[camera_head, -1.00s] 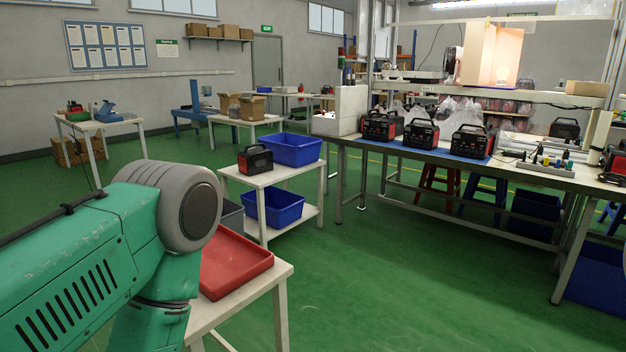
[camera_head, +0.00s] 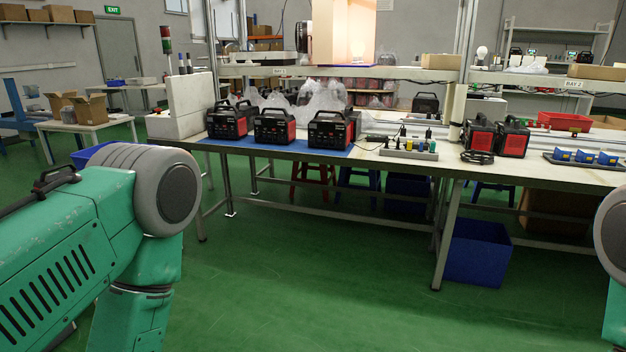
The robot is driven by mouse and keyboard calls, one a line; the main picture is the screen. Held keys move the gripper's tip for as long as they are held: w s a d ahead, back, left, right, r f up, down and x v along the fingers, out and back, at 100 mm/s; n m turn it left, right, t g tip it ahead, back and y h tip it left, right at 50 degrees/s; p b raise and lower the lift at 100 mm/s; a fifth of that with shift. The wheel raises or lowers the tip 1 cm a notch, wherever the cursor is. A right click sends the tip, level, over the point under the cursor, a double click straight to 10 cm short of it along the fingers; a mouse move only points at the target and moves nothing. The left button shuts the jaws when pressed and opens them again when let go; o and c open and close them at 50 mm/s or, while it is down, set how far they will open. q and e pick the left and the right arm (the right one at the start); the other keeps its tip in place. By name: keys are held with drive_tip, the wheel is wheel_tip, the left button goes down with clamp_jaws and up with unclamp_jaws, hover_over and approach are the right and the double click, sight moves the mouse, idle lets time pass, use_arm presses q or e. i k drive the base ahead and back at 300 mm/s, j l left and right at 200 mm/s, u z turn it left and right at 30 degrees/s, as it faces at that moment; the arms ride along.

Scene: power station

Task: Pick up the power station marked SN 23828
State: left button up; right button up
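Three black power stations with red sides stand in a row on a blue mat on the long workbench: a left one (camera_head: 230,120), a middle one (camera_head: 275,127) and a right one (camera_head: 332,129). Two more, a left one (camera_head: 479,136) and a right one (camera_head: 513,138), stand further right on the bench. Another dark one (camera_head: 425,103) is farther back. No serial number is readable on any of them. A green arm link of mine fills the left, and a small part of my other arm shows at the right edge. Neither gripper is in view.
The workbench (camera_head: 410,164) has a shelf above it and blue bins (camera_head: 473,252) and stools below. A grey tray of small parts (camera_head: 408,150) lies on the bench. A table with cartons (camera_head: 88,126) is at the left. The green floor before the bench is clear.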

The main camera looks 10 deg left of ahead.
sight(44, 181)
drive_tip(key=i+j+u, duration=0.1)
drive_tip(key=i+u, duration=0.25)
drive_tip(key=i, duration=0.15)
drive_tip(key=i+u, duration=0.3)
drive_tip(key=i, duration=0.2)
drive_tip(key=i+l+u, duration=0.2)
drive_tip(key=i+u, duration=0.15)
drive_tip(key=i, duration=0.15)
drive_tip(key=i+l+u, duration=0.35)
drive_tip(key=i, duration=0.15)
drive_tip(key=j, duration=0.1)
